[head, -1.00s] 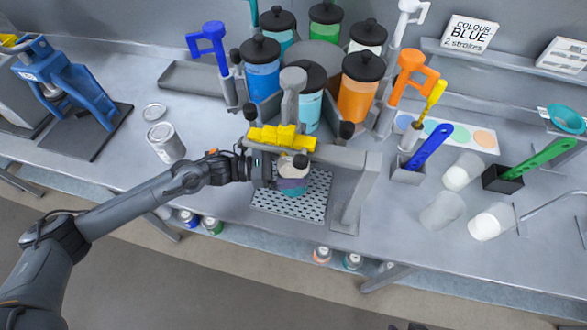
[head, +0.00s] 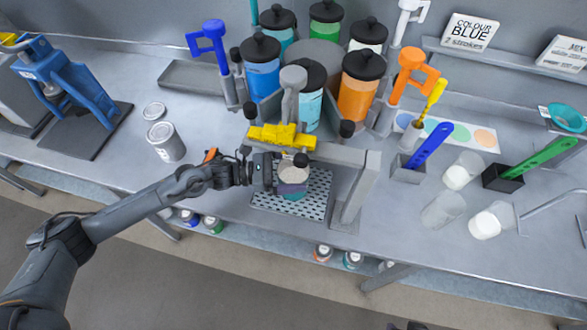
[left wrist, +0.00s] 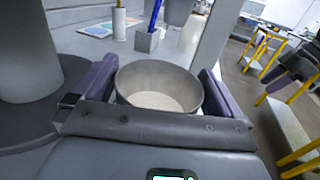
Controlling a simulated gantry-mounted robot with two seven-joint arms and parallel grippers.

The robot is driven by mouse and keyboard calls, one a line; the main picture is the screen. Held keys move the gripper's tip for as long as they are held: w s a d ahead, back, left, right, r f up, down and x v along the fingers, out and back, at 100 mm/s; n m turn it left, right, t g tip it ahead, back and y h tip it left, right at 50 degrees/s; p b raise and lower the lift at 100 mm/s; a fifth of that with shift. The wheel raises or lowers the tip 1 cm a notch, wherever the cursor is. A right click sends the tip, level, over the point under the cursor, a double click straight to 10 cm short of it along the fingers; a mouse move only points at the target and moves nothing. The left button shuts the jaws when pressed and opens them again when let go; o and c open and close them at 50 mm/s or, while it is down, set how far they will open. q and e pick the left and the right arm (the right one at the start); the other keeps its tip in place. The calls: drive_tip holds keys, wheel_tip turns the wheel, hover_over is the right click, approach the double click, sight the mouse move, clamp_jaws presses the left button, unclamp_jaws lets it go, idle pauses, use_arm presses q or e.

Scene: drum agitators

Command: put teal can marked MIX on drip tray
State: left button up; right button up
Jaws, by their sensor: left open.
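The teal can (head: 293,198) stands upright on the perforated drip tray (head: 318,203) under the dispenser. Its lower teal side shows below my gripper finger; the MIX mark is not visible. In the left wrist view the can (left wrist: 160,88) is open-topped, grey inside, with a pale bottom or contents. My left gripper (head: 292,183) reaches in from the left at the can. Its purple fingers are open, one on each side of the can, very close to it; whether they touch it I cannot tell.
The dispenser's yellow-topped frame (head: 283,137) and grey post (head: 355,190) stand close around the tray. A grey can (head: 166,142) stands to the left. Clear cups (head: 443,210) and a blue-handled tool (head: 430,146) in a holder are to the right. The bench front is clear on the left.

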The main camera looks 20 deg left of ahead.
use_arm(q)
drive_tip(key=shift+a+r, duration=0.1)
drive_tip(key=shift+r, duration=0.05)
drive_tip(key=b+v, duration=0.1)
drive_tip(key=v, duration=0.9)
drive_tip(key=shift+s+a, duration=0.2)
drive_tip(key=shift+a, duration=0.05)
drive_tip(key=shift+s+a, duration=0.25)
drive_tip(key=shift+a, duration=0.3)
